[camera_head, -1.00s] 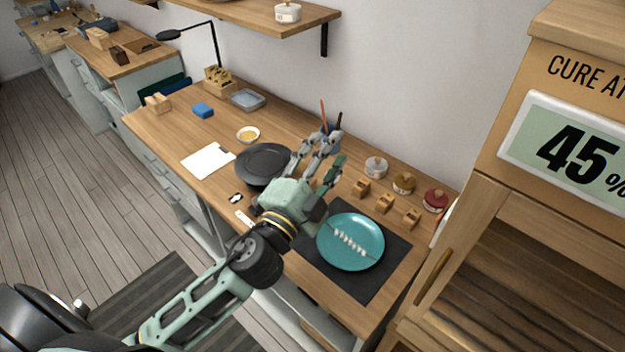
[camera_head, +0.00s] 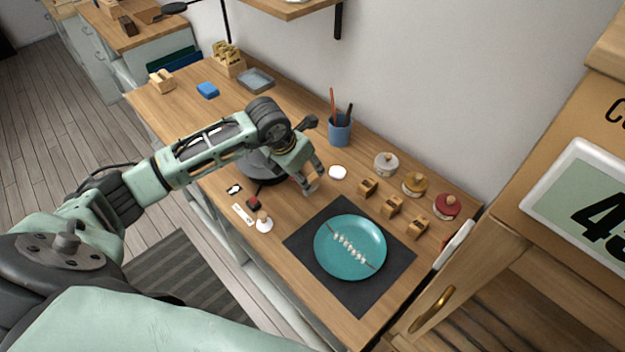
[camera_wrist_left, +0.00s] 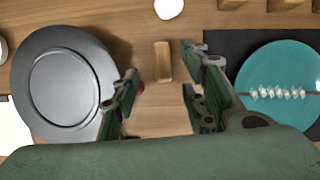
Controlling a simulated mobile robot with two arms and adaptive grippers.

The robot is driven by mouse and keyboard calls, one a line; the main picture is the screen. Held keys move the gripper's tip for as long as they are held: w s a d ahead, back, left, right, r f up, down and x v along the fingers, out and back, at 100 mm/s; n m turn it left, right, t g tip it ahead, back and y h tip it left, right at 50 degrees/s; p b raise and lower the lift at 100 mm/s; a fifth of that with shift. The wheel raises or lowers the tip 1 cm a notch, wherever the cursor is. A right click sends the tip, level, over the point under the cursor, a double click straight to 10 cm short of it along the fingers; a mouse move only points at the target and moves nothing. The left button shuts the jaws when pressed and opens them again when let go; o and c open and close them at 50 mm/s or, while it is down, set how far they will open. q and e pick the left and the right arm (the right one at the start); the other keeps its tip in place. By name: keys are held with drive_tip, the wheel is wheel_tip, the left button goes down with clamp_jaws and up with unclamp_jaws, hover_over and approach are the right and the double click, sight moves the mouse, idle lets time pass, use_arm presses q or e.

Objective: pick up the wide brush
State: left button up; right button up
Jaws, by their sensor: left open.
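I cannot tell for sure which thing is the wide brush. A blue cup (camera_head: 340,133) at the back holds upright an orange-red stick (camera_head: 333,103) and a darker one. A small wooden piece (camera_wrist_left: 163,62) lies on the table, seen between my fingers in the left wrist view; in the head view my gripper hides it. A small dark red thing (camera_head: 254,203) lies near the front edge beside a white thing with a tan knob (camera_head: 264,221). My left gripper (camera_head: 312,186) points down, open and empty, between the dark plate and the teal plate; it also shows in the left wrist view (camera_wrist_left: 160,95).
The teal plate (camera_head: 335,268) with a white-stitched seam lies on a dark mat (camera_head: 300,243). The dark plate (camera_wrist_left: 30,75) is left of my gripper. A white round thing (camera_head: 337,172), small wooden blocks (camera_head: 391,206) and lidded jars (camera_head: 415,184) stand to the right, near the cabinet (camera_head: 470,255).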

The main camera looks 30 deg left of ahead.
sight(309, 178)
use_arm(q)
drive_tip(key=p+x, duration=0.1)
drive_tip(key=x, duration=0.4)
drive_tip(key=shift+w+d+f, duration=0.1)
drive_tip(key=shift+d+f, duration=0.05)
drive_tip(key=shift+f, duration=0.1)
drive_tip(key=shift+w+f+p, duration=0.2)
drive_tip(key=shift+f+p, duration=0.1)
drive_tip(key=shift+f, duration=0.2)
drive_tip(key=shift+c, duration=0.6)
clamp_jaws()
